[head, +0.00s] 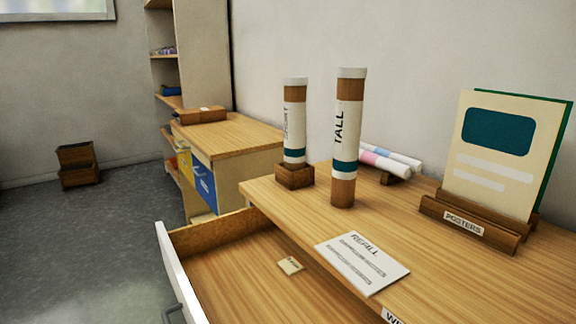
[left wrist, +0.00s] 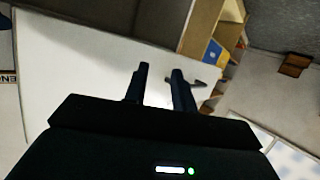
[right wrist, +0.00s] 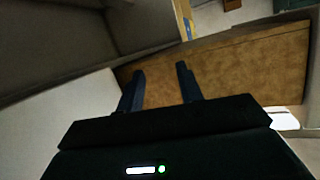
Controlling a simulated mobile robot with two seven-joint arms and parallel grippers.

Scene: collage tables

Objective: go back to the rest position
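My left gripper (left wrist: 160,85) shows in the left wrist view with its two dark fingers apart and nothing between them. A large white panel lies beyond it. My right gripper (right wrist: 160,85) shows in the right wrist view, also with its fingers apart and empty, facing a brown wooden surface (right wrist: 240,65). Neither gripper shows in the head view. On the wooden table, a tall tube labelled TALL (head: 346,140) stands upright, and a shorter tube (head: 295,125) stands in a small wooden holder (head: 294,177).
An open drawer (head: 200,237) juts out at the front with a small tag (head: 291,265) inside. A posters stand (head: 468,226) is at right, rolled papers (head: 385,160) behind. Open floor (head: 70,250) lies at left.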

